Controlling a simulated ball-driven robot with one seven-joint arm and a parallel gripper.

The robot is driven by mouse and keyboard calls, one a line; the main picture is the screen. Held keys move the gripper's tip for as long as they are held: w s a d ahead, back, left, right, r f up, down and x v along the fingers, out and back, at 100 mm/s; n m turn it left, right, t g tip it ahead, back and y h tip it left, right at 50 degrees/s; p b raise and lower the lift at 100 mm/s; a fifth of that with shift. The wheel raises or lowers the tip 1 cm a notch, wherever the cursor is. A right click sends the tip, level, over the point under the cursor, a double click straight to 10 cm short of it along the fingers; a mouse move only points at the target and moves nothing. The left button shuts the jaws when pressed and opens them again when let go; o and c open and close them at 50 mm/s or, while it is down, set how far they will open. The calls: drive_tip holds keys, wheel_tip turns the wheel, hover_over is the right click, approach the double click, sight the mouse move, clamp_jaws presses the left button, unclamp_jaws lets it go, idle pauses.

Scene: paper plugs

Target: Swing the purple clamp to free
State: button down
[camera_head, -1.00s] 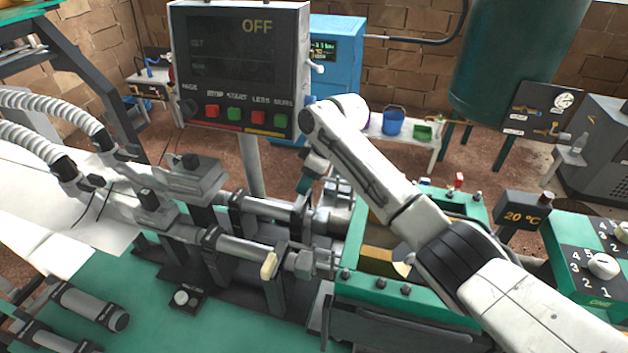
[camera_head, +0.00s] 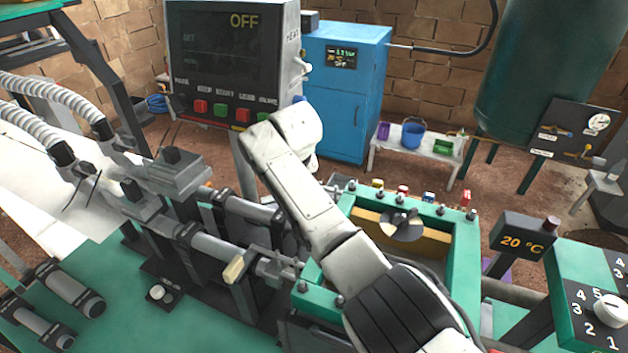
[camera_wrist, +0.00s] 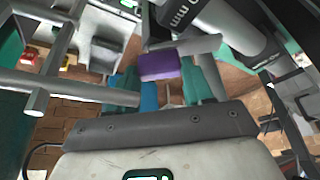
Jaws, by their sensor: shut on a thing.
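The purple clamp (camera_wrist: 160,66) shows as a purple block on a grey metal lever in the wrist view. My gripper (camera_wrist: 164,78) has its teal fingers on either side of this purple part and is shut on it. Grey bars and a round cylinder lie close around the fingers. In the head view my white arm hides the gripper and the purple clamp. Whether the clamp is locked or free cannot be told.
A control panel (camera_head: 232,55) reading OFF stands behind my arm. Grey rods with a cream-tipped lever (camera_head: 235,269) lie left of it. A green-framed basin (camera_head: 460,250) is to the right, with a 20 °C display (camera_head: 524,240) beyond it.

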drive_tip(key=m+h+b, duration=0.1)
drive_tip(key=m, duration=0.1)
drive_tip(key=m+b, duration=0.1)
drive_tip(key=m, duration=0.1)
drive_tip(key=shift+a+f+h+b, duration=0.15)
drive_tip(key=shift+a+h+b, duration=0.05)
drive_tip(key=shift+h+b, duration=0.2)
drive_tip(key=m+h+b, duration=0.1)
drive_tip(key=m+b, duration=0.2)
drive_tip(key=shift+r+m+b, duration=0.2)
drive_tip(key=shift+m+b, duration=0.2)
drive_tip(key=shift+b, duration=0.1)
drive_tip(key=shift+c, duration=2.2)
unclamp_jaws()
drive_tip(key=v, duration=1)
drive_tip(key=shift+a+r+b, duration=0.25)
drive_tip(key=shift+r+b, duration=0.05)
drive_tip(key=shift+b, duration=0.05)
drive_tip(key=shift+s, duration=0.1)
